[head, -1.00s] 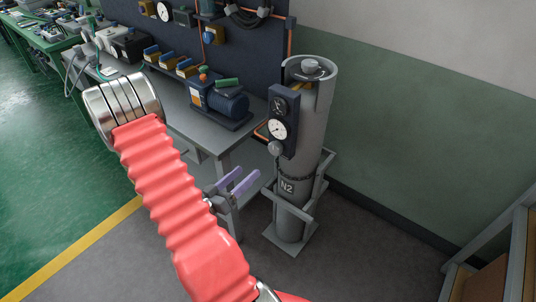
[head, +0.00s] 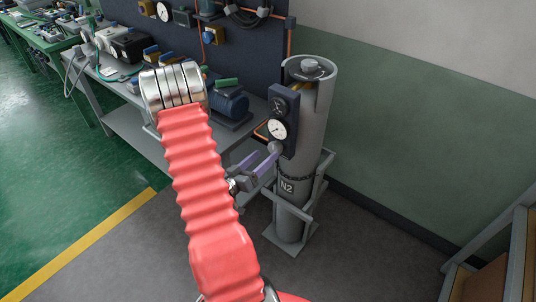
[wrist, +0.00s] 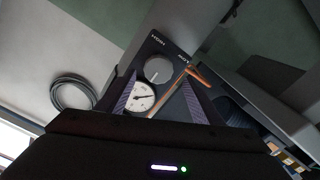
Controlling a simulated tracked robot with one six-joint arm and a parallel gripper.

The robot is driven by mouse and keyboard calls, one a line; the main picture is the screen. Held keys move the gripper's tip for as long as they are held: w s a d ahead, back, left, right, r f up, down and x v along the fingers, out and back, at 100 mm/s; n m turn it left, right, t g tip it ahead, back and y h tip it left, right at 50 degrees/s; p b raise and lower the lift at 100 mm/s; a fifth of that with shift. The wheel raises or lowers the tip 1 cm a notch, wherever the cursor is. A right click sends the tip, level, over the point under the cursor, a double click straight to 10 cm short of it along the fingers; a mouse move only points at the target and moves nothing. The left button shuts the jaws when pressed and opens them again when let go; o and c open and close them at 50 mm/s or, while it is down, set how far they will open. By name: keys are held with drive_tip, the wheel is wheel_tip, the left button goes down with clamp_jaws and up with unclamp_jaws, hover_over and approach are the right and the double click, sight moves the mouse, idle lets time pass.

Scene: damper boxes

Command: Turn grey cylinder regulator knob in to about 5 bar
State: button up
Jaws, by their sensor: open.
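The grey cylinder (head: 311,150), marked N2, stands upright in a floor stand. The round grey knob (head: 274,148) sits below the lower gauge. My gripper (head: 266,154) is open, its purple fingers close to the knob. In the wrist view the knob (wrist: 158,70) appears between the fingertips, slightly beyond them. One gauge (wrist: 141,98) shows there, partly behind a finger; its value is too small to read.
A green wall (head: 420,150) is behind and right. A shelf frame (head: 500,245) stands at the lower right. The floor (head: 370,260) between is clear.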

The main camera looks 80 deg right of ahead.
sight(272, 149)
drive_tip(key=shift+x, duration=1.85)
drive_tip(key=shift+c, duration=0.5)
drive_tip(key=c, duration=0.9)
drive_tip(key=shift+a, duration=0.3)
drive_tip(key=shift+c, duration=0.3)
drive_tip(key=shift+d, duration=0.3)
